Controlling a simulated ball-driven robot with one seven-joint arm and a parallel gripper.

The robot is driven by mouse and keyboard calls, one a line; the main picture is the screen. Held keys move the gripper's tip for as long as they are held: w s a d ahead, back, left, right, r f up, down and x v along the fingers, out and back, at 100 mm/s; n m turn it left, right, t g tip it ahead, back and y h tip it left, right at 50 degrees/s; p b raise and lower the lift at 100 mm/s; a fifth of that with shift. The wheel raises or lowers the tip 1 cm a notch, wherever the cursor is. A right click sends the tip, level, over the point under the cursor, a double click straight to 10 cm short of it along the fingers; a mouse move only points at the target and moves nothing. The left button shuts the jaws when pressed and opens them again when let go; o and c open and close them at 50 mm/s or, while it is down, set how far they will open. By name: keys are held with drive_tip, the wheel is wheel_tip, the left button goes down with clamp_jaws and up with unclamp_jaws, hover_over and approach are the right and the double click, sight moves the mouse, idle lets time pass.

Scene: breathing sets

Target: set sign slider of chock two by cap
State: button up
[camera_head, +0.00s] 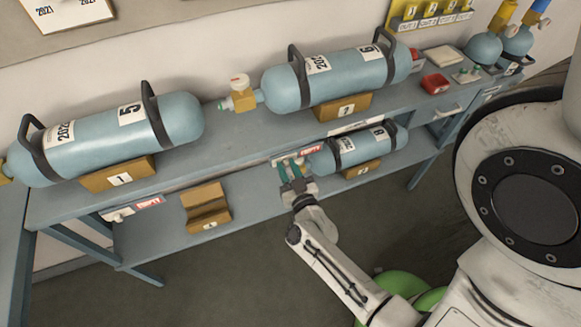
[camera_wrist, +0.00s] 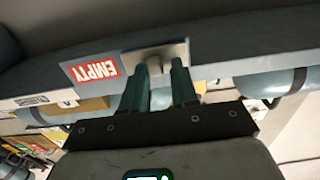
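Chock two (camera_head: 343,107) is a tan block marked 2 on the bench top, under a blue cylinder (camera_head: 340,78). Its sign slider is on the bench edge below, with a red EMPTY panel (camera_head: 311,151) showing. In the wrist view the red EMPTY panel (camera_wrist: 96,69) is left of a metal plate (camera_wrist: 170,52) with a small grey cap (camera_wrist: 155,66). My gripper (camera_head: 291,163) is at this edge, pointing away from me. In the wrist view my gripper (camera_wrist: 158,78) is open, with one green finger on either side of the cap; contact cannot be told.
Chock one (camera_head: 120,177) holds another cylinder (camera_head: 110,135) at left, with its own EMPTY sign (camera_head: 149,202) below. An empty chock (camera_head: 206,209) and a smaller cylinder (camera_head: 355,149) are on the lower shelf, the cylinder close to my gripper. The floor in front is clear.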

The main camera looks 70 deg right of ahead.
drive_tip(key=o, duration=0.3)
drive_tip(key=b+v, duration=0.1)
drive_tip(key=v, duration=1)
drive_tip(key=shift+w+b, duration=0.1)
drive_tip(key=shift+b, duration=0.2)
drive_tip(key=w+a+f+n+y, duration=0.1)
drive_tip(key=w+a+n+y, duration=0.8)
drive_tip(key=y, duration=0.4)
drive_tip(key=s+r+g, duration=0.1)
drive_tip(key=s+g, duration=0.2)
drive_tip(key=s+a+r+g, duration=0.1)
drive_tip(key=s+g, duration=0.2)
drive_tip(key=g, duration=0.1)
drive_tip(key=s+g, duration=0.3)
drive_tip(key=shift+s+a+r+g, duration=0.2)
drive_tip(key=shift+s+r+g, duration=0.05)
drive_tip(key=shift+r+g, duration=0.15)
